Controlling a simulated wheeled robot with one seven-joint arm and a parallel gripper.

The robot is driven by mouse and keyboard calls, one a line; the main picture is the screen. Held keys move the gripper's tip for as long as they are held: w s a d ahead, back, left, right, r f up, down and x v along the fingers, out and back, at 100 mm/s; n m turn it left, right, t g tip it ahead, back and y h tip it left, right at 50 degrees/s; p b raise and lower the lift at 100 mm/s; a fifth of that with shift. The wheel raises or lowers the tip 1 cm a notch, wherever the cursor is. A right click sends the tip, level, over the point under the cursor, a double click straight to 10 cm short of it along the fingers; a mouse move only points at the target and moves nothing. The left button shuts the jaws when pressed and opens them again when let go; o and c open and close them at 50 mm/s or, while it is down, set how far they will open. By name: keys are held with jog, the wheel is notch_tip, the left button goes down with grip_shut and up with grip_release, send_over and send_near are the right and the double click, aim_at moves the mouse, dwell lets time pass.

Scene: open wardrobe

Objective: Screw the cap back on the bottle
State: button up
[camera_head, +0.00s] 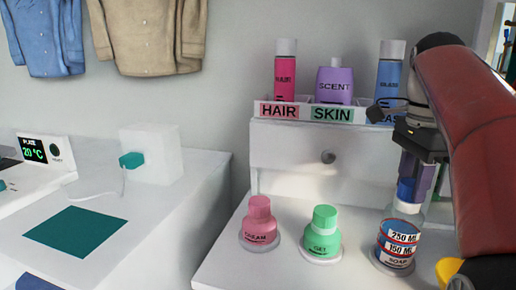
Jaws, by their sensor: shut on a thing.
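The bottle (397,244) labelled SOAP stands upright on a round base at the right of the white surface. It has red and blue bands reading 250 ML and 150 ML. My gripper (408,188) points down above it and is shut on a blue cap (405,191). The cap is over the white neck (407,208) of the bottle. I cannot tell whether cap and neck touch. The fingers hide part of the cap.
Pink CREAM (261,222) and green GEL (322,234) bottles, both capped, stand left of the SOAP bottle. A labelled tray (293,111) with several bottles sits on the white drawer unit (290,150) behind. A white counter (150,215) is at left.

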jog(key=m, duration=0.4)
jog(key=shift+m, duration=0.4)
jog(key=m, duration=0.3)
jog(key=shift+m, duration=0.3)
jog(key=o, duration=1.1)
jog(key=shift+c, duration=0.3)
